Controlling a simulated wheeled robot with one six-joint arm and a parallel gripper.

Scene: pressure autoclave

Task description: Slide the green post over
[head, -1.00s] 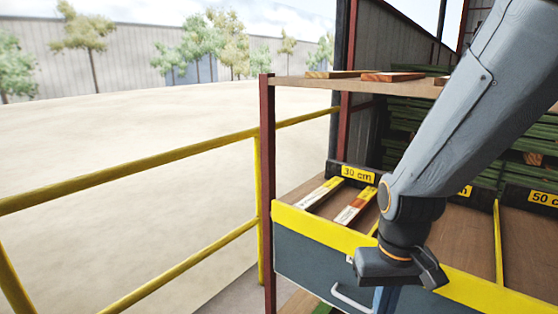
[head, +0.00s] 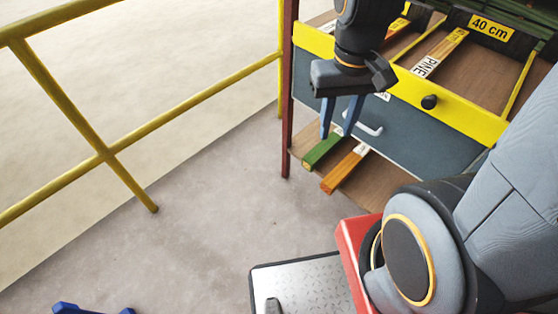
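The green post (head: 322,151) lies on the lower shelf under the drawer, its near end sticking out past the shelf's front edge. An orange-brown post (head: 344,170) lies beside it on the right, also sticking out. My gripper (head: 337,131) points down in front of the drawer front, with its two blue fingers apart and nothing visibly held. In the picture the fingertips are just above the green post and partly overlap its far part. I cannot tell the depth gap between them. The rear of both posts is hidden under the drawer.
The grey drawer (head: 417,118) has a yellow top edge, a black knob (head: 429,102) and a light handle. A dark red upright (head: 287,90) stands left of the shelf. A yellow railing (head: 120,145) runs along the left.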

